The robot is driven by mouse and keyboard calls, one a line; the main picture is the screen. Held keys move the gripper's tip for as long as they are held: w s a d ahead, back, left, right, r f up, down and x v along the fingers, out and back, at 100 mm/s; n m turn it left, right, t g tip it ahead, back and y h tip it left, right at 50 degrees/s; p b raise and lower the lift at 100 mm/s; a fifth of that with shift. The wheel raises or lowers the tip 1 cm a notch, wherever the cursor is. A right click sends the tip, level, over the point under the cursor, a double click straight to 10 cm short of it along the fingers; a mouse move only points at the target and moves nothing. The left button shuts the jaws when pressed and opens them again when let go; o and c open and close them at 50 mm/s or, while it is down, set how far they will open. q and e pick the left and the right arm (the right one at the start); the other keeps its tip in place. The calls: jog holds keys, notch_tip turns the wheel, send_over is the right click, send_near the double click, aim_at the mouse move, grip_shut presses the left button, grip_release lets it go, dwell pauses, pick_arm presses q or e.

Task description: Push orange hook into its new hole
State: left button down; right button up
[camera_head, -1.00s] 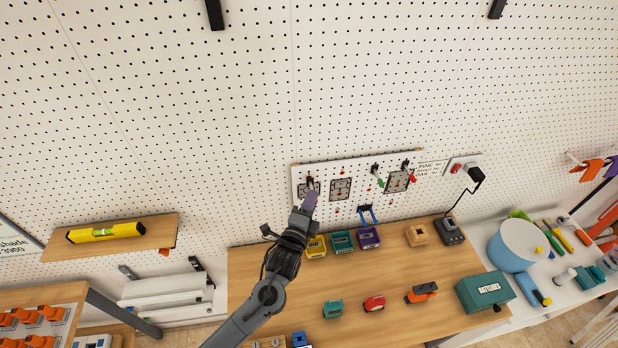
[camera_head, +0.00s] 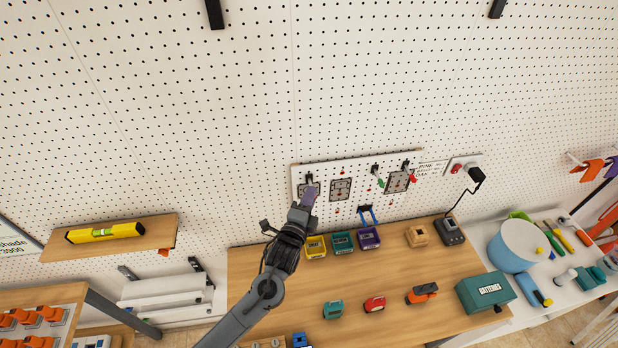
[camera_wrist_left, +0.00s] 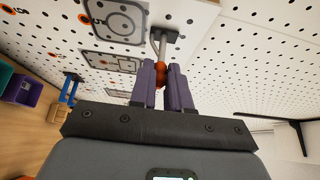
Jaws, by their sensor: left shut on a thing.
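The orange hook (camera_wrist_left: 160,75) shows in the left wrist view as an orange piece on a grey rod. The rod runs up to a black base (camera_wrist_left: 165,34) at the white pegboard panel (camera_wrist_left: 215,70). My left gripper (camera_wrist_left: 161,85), with purple fingers, is shut on the orange piece. In the head view my left gripper (camera_head: 309,195) is at the left end of the panel (camera_head: 340,207), just below a black hook base (camera_head: 308,178). I cannot tell whether the base sits fully in its hole. The fingers hide part of the hook.
Grey plates with printed outlines (camera_head: 340,189) are on the panel, and other hooks hang to the right. A blue hook (camera_head: 367,215) is low on the panel. Yellow, teal and purple boxes (camera_head: 369,238) stand below on the wooden bench (camera_head: 375,275).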

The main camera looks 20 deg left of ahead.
pick_arm(q)
jog(key=shift+w+a, duration=0.1)
dwell(0.3)
jog(key=c, duration=1)
grip_release()
jog(key=s+f+n+g+b, duration=0.1)
jog(key=s+f+n+g, duration=0.3)
jog(key=s, duration=0.8)
jog(key=s+f+n+g, duration=0.3)
jog(key=s+n+g, duration=0.2)
jog(key=s, duration=0.8)
jog(key=s+f+n+g+h+b, duration=0.1)
jog(key=s+f+n+g, duration=0.3)
jog(key=s, duration=0.8)
jog(key=shift+s+a+f+n+g+b, duration=0.35)
jog(key=shift+n+g, duration=0.35)
jog(key=shift+n, duration=0.5)
